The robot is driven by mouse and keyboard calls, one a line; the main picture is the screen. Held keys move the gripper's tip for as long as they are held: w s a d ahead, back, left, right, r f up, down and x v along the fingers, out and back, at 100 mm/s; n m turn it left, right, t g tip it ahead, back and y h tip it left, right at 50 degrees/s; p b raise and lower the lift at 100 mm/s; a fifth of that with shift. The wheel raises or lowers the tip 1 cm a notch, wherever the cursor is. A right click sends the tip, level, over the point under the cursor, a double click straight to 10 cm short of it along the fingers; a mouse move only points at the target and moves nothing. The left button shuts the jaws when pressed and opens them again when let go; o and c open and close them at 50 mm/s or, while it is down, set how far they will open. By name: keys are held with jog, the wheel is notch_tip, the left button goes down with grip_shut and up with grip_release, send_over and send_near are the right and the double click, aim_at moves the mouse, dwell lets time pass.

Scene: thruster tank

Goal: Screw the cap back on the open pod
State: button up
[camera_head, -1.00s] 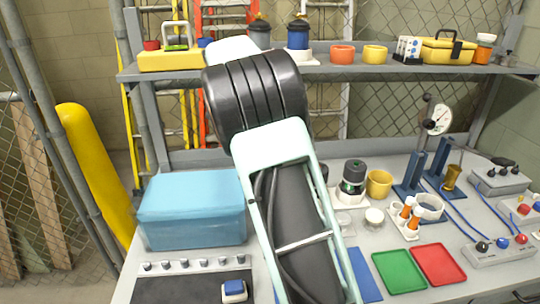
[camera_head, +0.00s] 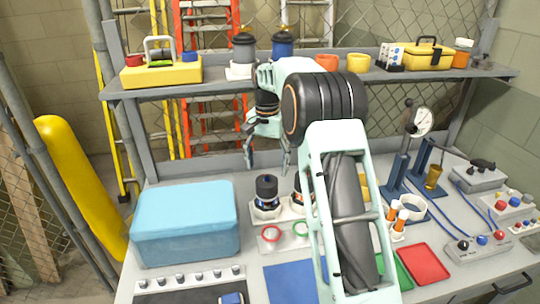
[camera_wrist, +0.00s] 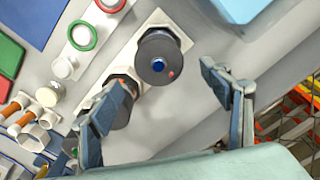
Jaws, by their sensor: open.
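My gripper (camera_head: 268,166) is open and empty, pointing down above the back of the bench. Its spread fingers (camera_wrist: 166,92) also show in the wrist view. A dark-topped pod (camera_head: 266,197) stands upright on a white base just below and in front of it. In the wrist view this pod (camera_wrist: 160,58) shows a round dark top with a blue centre and red dot, apart from the fingers. A second pod (camera_head: 299,190) stands to its right, partly behind my arm; the left finger partly covers it in the wrist view (camera_wrist: 120,108). Which pod is open, I cannot tell.
A white strip holds a red ring (camera_head: 271,233), a green ring (camera_head: 301,228) and a white round piece (camera_wrist: 65,67). A blue box (camera_head: 185,222) stands left. The shelf (camera_head: 215,84) runs behind my gripper.

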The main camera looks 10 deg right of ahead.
aim_at(268, 177)
notch_tip(268, 177, down, 7)
jog(key=shift+f, duration=0.1)
jog(key=shift+c, duration=0.4)
jog(key=c, duration=1.1)
